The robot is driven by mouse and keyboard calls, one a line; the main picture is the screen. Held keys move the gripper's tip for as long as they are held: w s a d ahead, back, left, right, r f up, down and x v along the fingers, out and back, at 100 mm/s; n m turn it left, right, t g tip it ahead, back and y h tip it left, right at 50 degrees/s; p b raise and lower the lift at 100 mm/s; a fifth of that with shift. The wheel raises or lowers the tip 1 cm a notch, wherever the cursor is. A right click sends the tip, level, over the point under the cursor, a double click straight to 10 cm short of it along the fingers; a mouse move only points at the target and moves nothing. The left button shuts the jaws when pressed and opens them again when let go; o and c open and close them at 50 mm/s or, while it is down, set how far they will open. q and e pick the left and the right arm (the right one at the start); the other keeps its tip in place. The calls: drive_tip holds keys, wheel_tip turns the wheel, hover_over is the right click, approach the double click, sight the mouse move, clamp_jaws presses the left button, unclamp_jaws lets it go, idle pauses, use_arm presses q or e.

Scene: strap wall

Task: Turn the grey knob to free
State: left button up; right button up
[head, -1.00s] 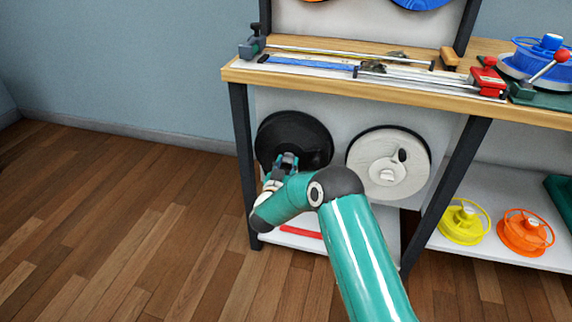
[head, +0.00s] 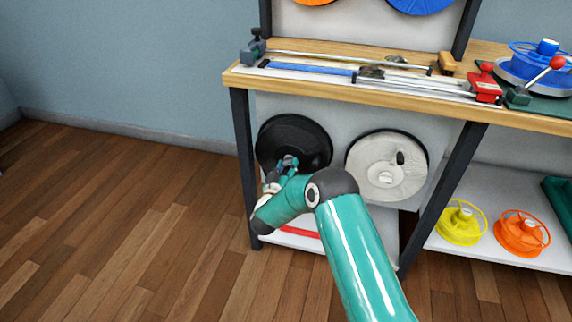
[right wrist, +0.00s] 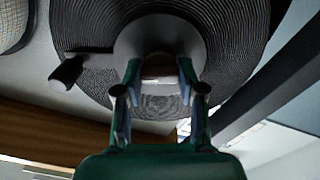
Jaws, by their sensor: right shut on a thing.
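A black reel (head: 300,138) with a ribbed face is mounted on the white panel under the bench. It also fills the top of the right wrist view (right wrist: 235,40). My right gripper (head: 287,163) is at the lower left of this reel's middle in the head view. In the right wrist view its two fingers are shut on a small pale grey knob (right wrist: 158,72) in front of the reel's round hub. In the head view the gripper hides the knob. Its turned position cannot be told. My left gripper is not in view.
A dark crank handle (right wrist: 68,72) stands out from the reel beside my fingers. A white reel (head: 375,178) hangs to the right. The bench top (head: 330,84) is above and a dark leg (head: 242,150) is at the left. The floor at left is clear.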

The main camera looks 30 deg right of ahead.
drive_tip(key=n+p, duration=0.2)
drive_tip(key=n, duration=0.4)
drive_tip(key=shift+r+n, duration=0.15)
drive_tip(key=shift+n, duration=0.15)
drive_tip(key=n+p, duration=0.1)
drive_tip(key=n, duration=0.2)
drive_tip(key=shift+p, duration=0.3)
drive_tip(key=shift+n+p, duration=0.4)
drive_tip(key=shift+n, duration=1.3)
drive_tip(key=o, duration=1.1)
drive_tip(key=shift+o, duration=0.2)
drive_tip(key=shift+f, duration=0.2)
drive_tip(key=v, duration=1.2)
